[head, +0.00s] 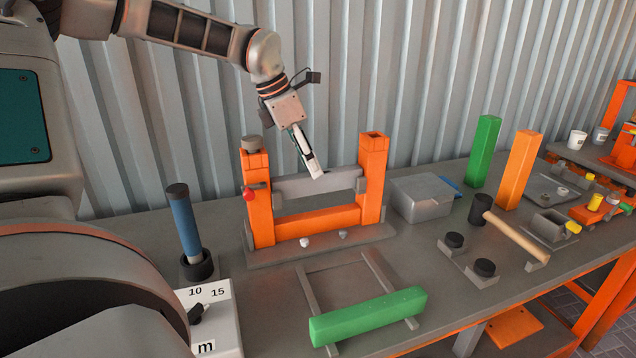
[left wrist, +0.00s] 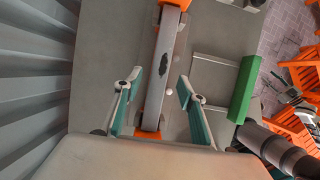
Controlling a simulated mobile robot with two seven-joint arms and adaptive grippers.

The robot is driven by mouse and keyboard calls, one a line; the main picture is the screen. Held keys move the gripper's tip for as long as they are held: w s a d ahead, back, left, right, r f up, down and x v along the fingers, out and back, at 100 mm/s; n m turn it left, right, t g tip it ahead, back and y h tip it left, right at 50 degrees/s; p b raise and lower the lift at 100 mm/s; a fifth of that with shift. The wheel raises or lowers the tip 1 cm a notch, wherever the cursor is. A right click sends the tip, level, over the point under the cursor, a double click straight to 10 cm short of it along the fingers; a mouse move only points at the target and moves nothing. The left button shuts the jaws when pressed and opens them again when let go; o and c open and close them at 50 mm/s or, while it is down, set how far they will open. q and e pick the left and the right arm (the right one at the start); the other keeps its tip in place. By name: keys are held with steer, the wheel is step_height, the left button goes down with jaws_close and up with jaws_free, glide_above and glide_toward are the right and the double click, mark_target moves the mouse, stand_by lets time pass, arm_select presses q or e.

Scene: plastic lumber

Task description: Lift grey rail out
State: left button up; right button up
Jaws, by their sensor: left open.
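The grey rail (head: 345,181) lies level between the two posts of an orange frame (head: 260,215), above its orange lower crossbar (head: 318,222). In the left wrist view the grey rail (left wrist: 166,50) runs lengthwise between my fingers, with a dark patch on its top. My left gripper (head: 316,174) points down at the rail's middle from above. In the left wrist view the left gripper (left wrist: 159,86) is open, with one teal finger on each side of the rail and visible gaps. The rail's ends at the posts are partly hidden.
A dark round cap (head: 251,142) tops the left post, and a red knob (head: 249,194) sits on its side. A green beam (head: 368,316) lies on grey rests in front. A grey box (head: 422,197) and a mallet (head: 510,232) are on the right. Corrugated wall stands close behind.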

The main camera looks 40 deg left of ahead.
mark_target(318, 182)
arm_select(q)
steer(key=x, duration=0.4)
steer(key=shift+w+d+f, duration=0.1)
steer(key=shift+w+f, duration=0.05)
steer(key=shift+w, duration=0.1)
jaws_close()
